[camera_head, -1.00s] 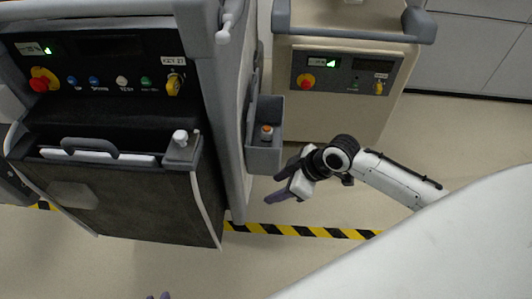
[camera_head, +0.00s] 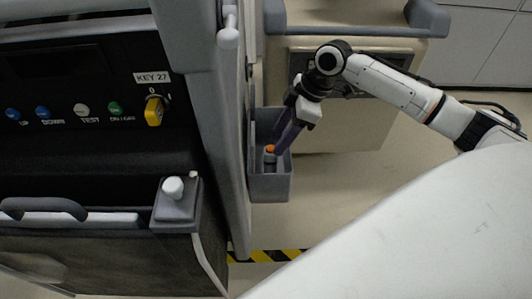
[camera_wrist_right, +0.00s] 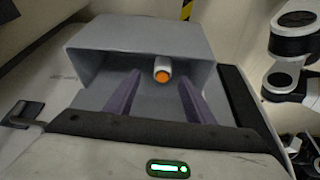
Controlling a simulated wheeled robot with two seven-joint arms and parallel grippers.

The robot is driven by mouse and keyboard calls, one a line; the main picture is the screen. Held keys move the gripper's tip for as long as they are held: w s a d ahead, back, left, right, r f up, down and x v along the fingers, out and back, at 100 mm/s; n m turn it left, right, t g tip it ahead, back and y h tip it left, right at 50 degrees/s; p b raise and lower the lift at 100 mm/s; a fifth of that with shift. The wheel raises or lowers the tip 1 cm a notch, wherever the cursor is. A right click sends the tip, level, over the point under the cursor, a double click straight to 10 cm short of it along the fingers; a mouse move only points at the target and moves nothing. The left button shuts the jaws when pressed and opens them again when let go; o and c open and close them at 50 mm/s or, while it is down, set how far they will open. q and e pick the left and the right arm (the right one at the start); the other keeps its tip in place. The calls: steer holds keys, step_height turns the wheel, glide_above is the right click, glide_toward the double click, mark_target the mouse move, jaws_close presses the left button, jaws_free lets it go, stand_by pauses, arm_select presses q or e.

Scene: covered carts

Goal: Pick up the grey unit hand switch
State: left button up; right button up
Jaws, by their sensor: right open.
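The hand switch, a small grey cylinder with an orange top (camera_head: 270,157), stands in a grey open bin (camera_head: 270,188) on the side of the near cart. In the right wrist view the switch (camera_wrist_right: 164,66) shows its orange end toward the camera, inside the bin (camera_wrist_right: 140,35). My right gripper (camera_head: 279,146) is open, its purple fingers reaching down into the bin mouth. In the wrist view the fingers (camera_wrist_right: 160,84) lie left and right of the switch, with gaps to it; they do not hold it. My left gripper is out of view.
The near cart has a panel with a yellow key switch (camera_head: 154,110) and a grey box with a white knob (camera_head: 172,188). A beige cart (camera_head: 340,140) stands behind the bin.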

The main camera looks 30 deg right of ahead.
mark_target(271, 153)
steer(key=b+x, duration=0.1)
steer(key=x, duration=0.3)
steer(key=b+x, duration=0.1)
steer(key=x, duration=0.1)
steer(key=shift+s+a+f+b, duration=0.2)
steer(key=shift+b, duration=0.15)
steer(key=shift+w+a+f, duration=0.1)
steer(key=shift+w+f, duration=0.05)
steer(key=shift+f, duration=0.25)
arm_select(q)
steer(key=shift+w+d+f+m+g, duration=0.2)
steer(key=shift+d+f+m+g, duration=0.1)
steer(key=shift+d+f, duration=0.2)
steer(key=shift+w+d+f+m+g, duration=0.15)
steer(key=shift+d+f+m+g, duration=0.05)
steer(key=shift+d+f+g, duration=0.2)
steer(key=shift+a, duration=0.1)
arm_select(e)
steer(key=shift+r, duration=0.1)
steer(key=c, duration=1.2)
